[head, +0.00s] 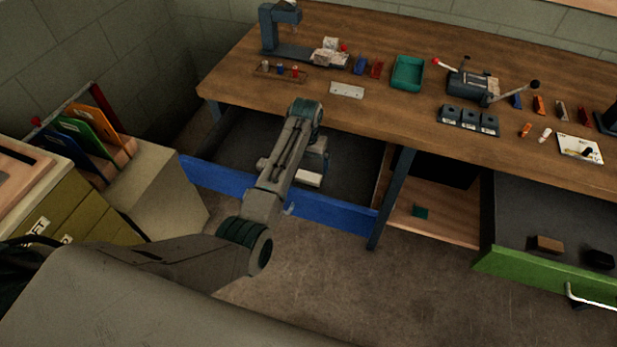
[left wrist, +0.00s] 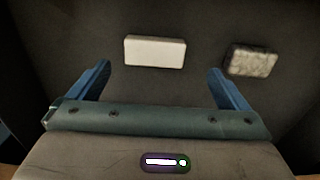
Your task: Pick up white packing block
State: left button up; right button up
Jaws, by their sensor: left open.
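The plain white packing block (left wrist: 155,51) lies on the dark drawer floor in the left wrist view, ahead of and between my left fingers. In the head view a pale block (head: 308,179) shows in the open blue-fronted drawer (head: 335,212), just below my left gripper (head: 322,163). My left gripper also shows in the left wrist view (left wrist: 160,70), its blue fingers wide apart with nothing between them. A mottled grey-white block (left wrist: 251,60) lies to the right of the white one, beyond the right finger. My right gripper is out of view.
The wooden workbench (head: 230,83) stands over the drawer, with a green tray (head: 408,73) and several small parts on top. A green-fronted drawer (head: 545,277) is open at the right, holding a brown block (head: 547,244) and a black one (head: 599,259).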

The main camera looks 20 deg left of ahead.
aim_at(308, 176)
pick_arm(q)
jog(key=f, duration=0.3)
jog(key=f+p, duration=0.1)
jog(key=f, duration=0.1)
jog(key=shift+s+d, duration=0.1)
jog(key=shift+d, duration=0.25)
jog(key=c, duration=1.1)
